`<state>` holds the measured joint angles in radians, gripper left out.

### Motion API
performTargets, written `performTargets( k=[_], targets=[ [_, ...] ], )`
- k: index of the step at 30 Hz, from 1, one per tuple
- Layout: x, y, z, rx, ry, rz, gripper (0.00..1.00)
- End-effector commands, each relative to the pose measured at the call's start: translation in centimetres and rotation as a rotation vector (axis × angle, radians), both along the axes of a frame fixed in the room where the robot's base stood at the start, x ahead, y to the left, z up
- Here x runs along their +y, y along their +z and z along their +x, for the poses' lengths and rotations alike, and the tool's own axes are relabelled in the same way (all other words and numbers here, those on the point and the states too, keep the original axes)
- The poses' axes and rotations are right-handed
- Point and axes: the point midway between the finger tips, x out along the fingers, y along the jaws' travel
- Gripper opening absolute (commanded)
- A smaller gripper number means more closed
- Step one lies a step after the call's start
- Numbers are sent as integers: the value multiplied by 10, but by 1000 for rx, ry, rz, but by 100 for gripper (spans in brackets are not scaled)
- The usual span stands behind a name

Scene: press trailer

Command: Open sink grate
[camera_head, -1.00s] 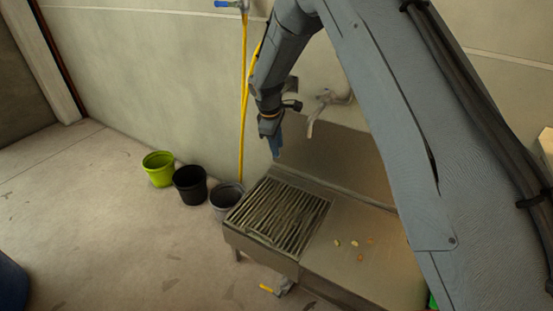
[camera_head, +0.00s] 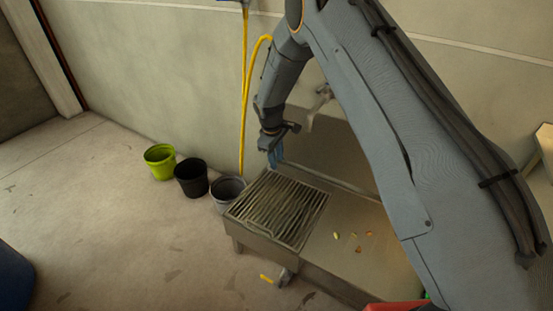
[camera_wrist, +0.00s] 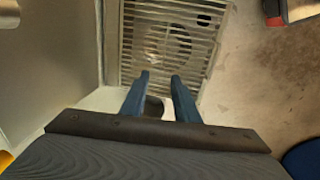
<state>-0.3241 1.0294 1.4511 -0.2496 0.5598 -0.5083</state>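The sink grate (camera_head: 279,212) is a slatted metal panel lying flat over the left part of a metal sink unit (camera_head: 345,262). In the wrist view the grate (camera_wrist: 166,38) fills the upper middle, with a round shape showing beneath its slats. My gripper (camera_head: 275,160) is above the grate's back left corner, against the wall side. In the wrist view its two blue fingers (camera_wrist: 160,77) are apart with nothing between them. The fingertips overlap the grate's near edge in that view; I cannot tell whether they touch it.
A tap (camera_head: 318,105) sticks out of the wall behind the sink. A yellow hose (camera_head: 244,110) hangs at the wall. Green (camera_head: 160,161), black (camera_head: 191,178) and grey (camera_head: 228,193) buckets stand left of the sink. Small scraps (camera_head: 358,249) lie on the counter.

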Motion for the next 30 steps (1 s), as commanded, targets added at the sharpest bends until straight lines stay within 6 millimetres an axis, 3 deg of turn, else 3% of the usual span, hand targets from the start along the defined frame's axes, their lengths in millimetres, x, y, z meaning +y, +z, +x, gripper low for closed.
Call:
performTargets(
  k=[5, 10, 30],
  targets=[
    [0, 0, 0, 0, 0, 0, 26],
    [0, 0, 0, 0, 0, 0, 0],
    [0, 0, 0, 0, 0, 0, 0]
  ],
)
